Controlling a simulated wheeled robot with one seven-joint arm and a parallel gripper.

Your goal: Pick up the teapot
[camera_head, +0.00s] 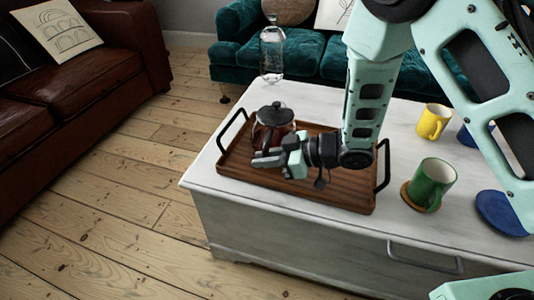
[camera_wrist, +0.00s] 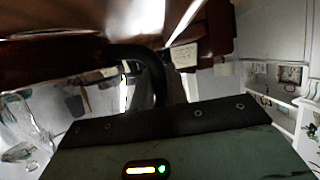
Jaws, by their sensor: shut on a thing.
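The teapot (camera_head: 273,118) is glass with a black lid and dark brown contents. In the head view it is upright at the back left of a wooden tray (camera_head: 340,195). My gripper (camera_head: 268,158) is at its near side, low over the tray, and shut on the teapot. In the wrist view the teapot's dark curved handle (camera_wrist: 152,68) rises behind the gripper body, and blurred clear glass shows at left. The fingertips and the exact grip are hidden there. I cannot tell whether the teapot touches the tray.
The tray's black handles stand up at both ends. A clear glass bottle (camera_head: 272,55) stands at the back. Floor at left is bare.

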